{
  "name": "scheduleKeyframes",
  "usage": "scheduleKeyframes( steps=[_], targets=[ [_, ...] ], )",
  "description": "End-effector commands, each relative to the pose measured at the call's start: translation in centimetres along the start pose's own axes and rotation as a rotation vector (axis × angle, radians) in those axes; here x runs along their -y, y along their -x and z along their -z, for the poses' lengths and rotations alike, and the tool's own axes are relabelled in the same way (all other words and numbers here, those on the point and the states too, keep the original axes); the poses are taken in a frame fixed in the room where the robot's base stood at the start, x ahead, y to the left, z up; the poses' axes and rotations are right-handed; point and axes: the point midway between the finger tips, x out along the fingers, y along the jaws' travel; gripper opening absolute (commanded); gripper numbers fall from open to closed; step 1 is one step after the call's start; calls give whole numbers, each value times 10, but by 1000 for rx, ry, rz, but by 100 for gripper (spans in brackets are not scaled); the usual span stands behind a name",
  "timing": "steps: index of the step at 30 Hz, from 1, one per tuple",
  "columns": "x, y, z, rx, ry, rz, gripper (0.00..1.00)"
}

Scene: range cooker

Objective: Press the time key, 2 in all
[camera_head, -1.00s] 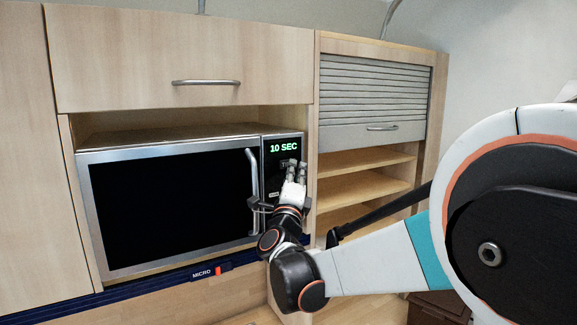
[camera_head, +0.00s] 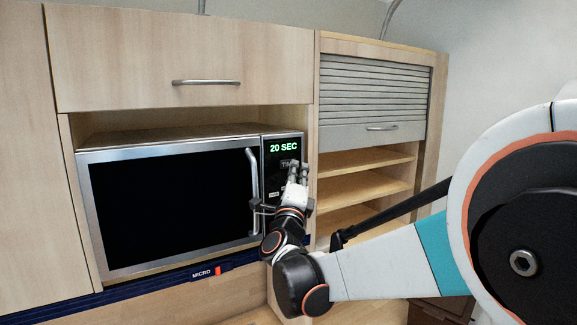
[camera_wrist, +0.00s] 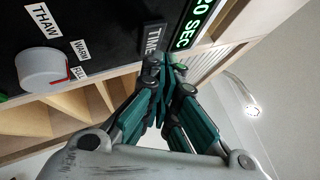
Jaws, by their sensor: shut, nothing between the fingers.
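The microwave (camera_head: 170,205) stands in a wooden cabinet, its door closed. Its black control panel is on the right, and the green display (camera_head: 284,148) reads 20 SEC. The time key (camera_head: 288,163) is just below the display; in the wrist view the key, marked TIME (camera_wrist: 153,38), is at the top middle. My gripper (camera_head: 298,171) is shut and empty in front of the panel. Its fingertips show in the wrist view (camera_wrist: 168,65) close beside and just below the key. I cannot tell whether they touch it.
The microwave's door handle (camera_head: 252,175) is left of my gripper. In the wrist view a white knob (camera_wrist: 42,70) sits near the THAW, WARM and FULL labels. Open shelves (camera_head: 365,187) are to the right, and a blue rail with a MICRO label (camera_head: 202,273) runs below.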

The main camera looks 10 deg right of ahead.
Motion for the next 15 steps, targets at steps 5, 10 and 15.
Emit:
scheduleKeyframes(
  steps=[5, 10, 15],
  targets=[
    [1, 1, 1, 0, 0, 0, 0],
    [1, 2, 1, 0, 0, 0, 0],
    [7, 9, 7, 0, 0, 0, 0]
  ],
)
